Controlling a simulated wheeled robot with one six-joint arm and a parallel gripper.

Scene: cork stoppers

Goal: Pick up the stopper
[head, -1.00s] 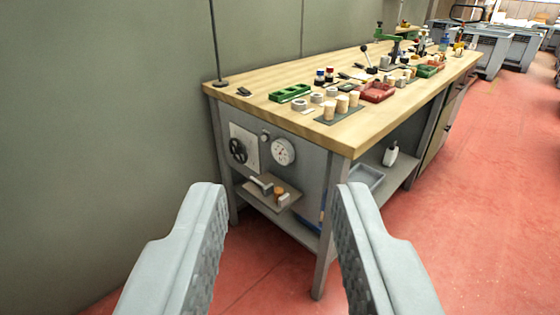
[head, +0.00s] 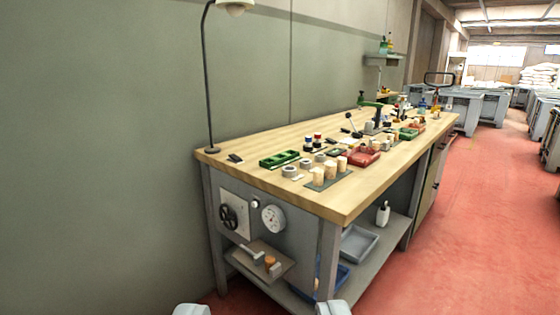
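Several cork stoppers stand upright in a row on a dark mat near the front of the workbench top (head: 260,175). The nearest stopper (head: 318,176) is at the left of the row, with another stopper (head: 330,169) and a third stopper (head: 342,163) behind it to the right. My gripper (head: 262,309) shows only as two pale grey fingertips at the bottom edge. The tips are wide apart with nothing seen between them. The gripper is well short of the bench, and the rest of it is out of view.
A green tray (head: 279,159), grey rings (head: 290,171) and a red tray (head: 362,156) lie near the stoppers. A lamp pole (head: 208,85) rises at the bench's left corner. A small side shelf (head: 262,258) juts from the bench end. Red floor (head: 470,240) is open at right.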

